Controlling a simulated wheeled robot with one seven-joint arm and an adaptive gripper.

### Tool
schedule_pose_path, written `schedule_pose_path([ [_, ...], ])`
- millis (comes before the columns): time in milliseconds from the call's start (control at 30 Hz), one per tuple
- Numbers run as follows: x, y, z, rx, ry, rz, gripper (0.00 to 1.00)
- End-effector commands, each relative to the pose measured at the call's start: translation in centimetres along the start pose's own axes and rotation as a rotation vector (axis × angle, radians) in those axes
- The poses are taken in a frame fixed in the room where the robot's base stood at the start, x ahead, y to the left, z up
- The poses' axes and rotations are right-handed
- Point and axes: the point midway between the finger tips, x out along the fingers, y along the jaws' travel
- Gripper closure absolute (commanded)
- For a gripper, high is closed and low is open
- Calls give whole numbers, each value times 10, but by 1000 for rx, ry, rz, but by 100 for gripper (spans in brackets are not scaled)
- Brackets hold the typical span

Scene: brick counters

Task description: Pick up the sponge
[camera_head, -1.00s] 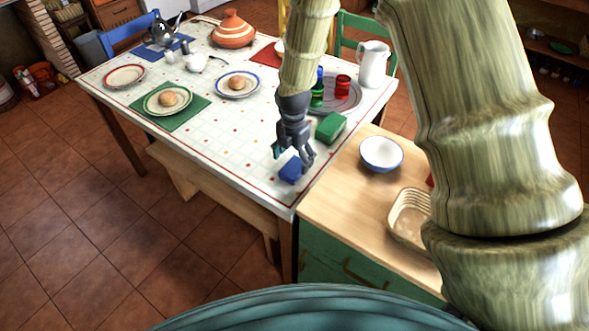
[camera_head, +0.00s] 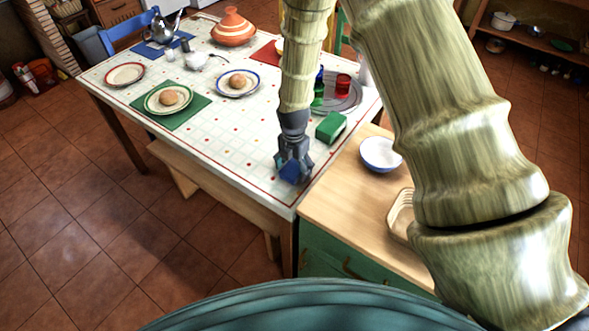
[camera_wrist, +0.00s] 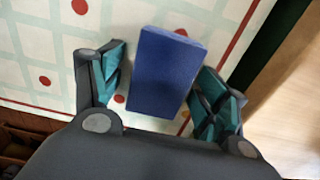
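A blue block-shaped sponge (camera_head: 289,173) is on the table, near its front right corner. In the wrist view the sponge (camera_wrist: 165,72) lies between the two teal-padded fingers of my gripper (camera_wrist: 163,90), with a narrow gap visible on each side. My gripper (camera_head: 292,168) points down over the sponge in the head view, and its fingers partly hide it. The gripper is open, with one finger on either side of the sponge.
A green block (camera_head: 331,126) and a round tray (camera_head: 350,101) with a red cup (camera_head: 342,84) lie behind my gripper. A wooden counter (camera_head: 335,200) with a white-blue bowl (camera_head: 381,154) adjoins on the right.

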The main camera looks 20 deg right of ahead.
Motion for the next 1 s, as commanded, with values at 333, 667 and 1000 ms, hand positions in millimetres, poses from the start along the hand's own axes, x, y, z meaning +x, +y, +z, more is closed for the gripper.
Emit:
schedule_pose_path([
  [333, 0, -1, 0, 1, 0, 0, 64],
  [667, -7, 0, 0, -1, 0, 0, 64],
  [1000, -35, -1, -19, -4, 1, -1, 64],
])
